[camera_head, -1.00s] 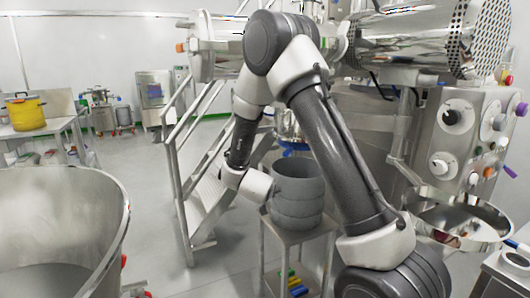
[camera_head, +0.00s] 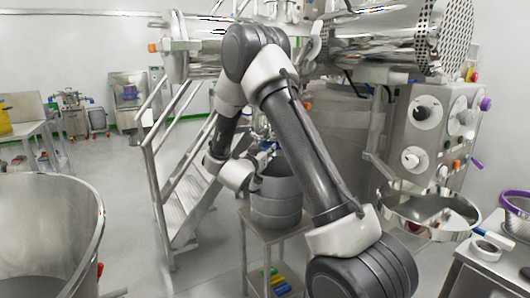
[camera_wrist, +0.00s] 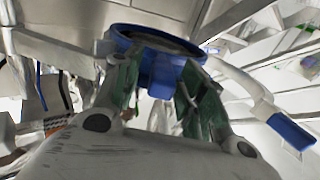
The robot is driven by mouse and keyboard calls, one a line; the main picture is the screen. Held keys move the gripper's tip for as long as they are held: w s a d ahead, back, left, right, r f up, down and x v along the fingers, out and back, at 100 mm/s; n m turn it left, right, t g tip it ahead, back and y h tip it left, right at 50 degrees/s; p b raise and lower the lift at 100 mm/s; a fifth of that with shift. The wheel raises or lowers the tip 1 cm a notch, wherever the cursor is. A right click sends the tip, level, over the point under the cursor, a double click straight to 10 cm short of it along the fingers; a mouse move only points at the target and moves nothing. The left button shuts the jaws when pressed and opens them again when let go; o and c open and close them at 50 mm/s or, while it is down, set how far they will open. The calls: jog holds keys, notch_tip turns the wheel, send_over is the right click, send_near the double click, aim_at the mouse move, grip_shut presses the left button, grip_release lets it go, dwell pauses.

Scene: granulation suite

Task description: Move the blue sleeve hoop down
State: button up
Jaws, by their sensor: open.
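The blue sleeve hoop (camera_wrist: 160,38) shows in the wrist view as a blue ring around the lower end of a pale metal outlet. A blue block (camera_wrist: 163,72) hangs from its near side. My gripper (camera_wrist: 162,88) is open, its two dark green fingers on either side of that block. I cannot tell whether they touch it. A white lever with a blue grip (camera_wrist: 290,131) extends right from the ring. In the head view my gripper (camera_head: 265,158) is small, just above the grey drum, and the hoop is mostly hidden by my arm.
The grey drum (camera_head: 276,203) stands on a metal stand (camera_head: 272,233) below the outlet. Metal stairs (camera_head: 190,200) are to the left. A control cabinet (camera_head: 425,135) and a round steel sieve pan (camera_head: 428,212) are to the right. A large steel bowl (camera_head: 50,225) fills the lower left.

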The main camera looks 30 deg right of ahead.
jog(key=shift+d, duration=0.1)
jog(key=shift+c, duration=0.2)
grip_shut()
notch_tip(320, 180, down, 10)
jog(key=shift+f, duration=0.25)
jog(key=shift+o, duration=0.2)
grip_release()
jog(key=shift+f, duration=0.1)
jog(key=v, duration=1.2)
